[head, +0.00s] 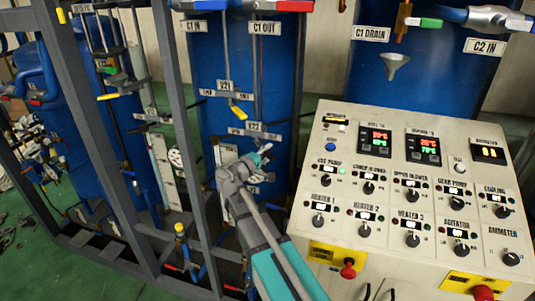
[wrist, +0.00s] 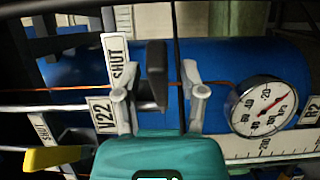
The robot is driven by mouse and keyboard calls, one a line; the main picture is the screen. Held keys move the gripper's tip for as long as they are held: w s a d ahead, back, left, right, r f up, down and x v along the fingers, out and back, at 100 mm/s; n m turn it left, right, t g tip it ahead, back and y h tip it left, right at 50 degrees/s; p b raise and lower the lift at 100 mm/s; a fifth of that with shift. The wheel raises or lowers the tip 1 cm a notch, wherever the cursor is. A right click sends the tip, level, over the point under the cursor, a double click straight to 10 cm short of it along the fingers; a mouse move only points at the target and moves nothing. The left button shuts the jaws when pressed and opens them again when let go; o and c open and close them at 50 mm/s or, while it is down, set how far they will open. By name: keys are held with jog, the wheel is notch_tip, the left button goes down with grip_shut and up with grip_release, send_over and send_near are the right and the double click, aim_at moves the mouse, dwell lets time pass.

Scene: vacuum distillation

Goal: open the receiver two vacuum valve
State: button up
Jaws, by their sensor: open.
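My gripper (head: 258,158) reaches up to the receiver frame, just below the V22 label (head: 254,127) in the head view. In the wrist view my gripper (wrist: 160,92) is open, its two grey fingers apart with a dark valve lever (wrist: 156,62) between them. I cannot tell whether either finger touches the lever. The V22 label (wrist: 103,115) and a SHUT label (wrist: 118,62) are at the left finger. The lever is hidden behind my gripper in the head view. No label reading receiver two vacuum is legible.
A yellow valve handle (head: 238,112) hangs under the V21 label (head: 225,86); a yellow handle (wrist: 52,158) also shows at lower left in the wrist view. A round gauge (wrist: 262,106) is right of the fingers. Grey frame posts (head: 175,120) and the control panel (head: 340,215) flank my arm.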

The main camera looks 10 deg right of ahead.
grip_shut()
dwell(0.3)
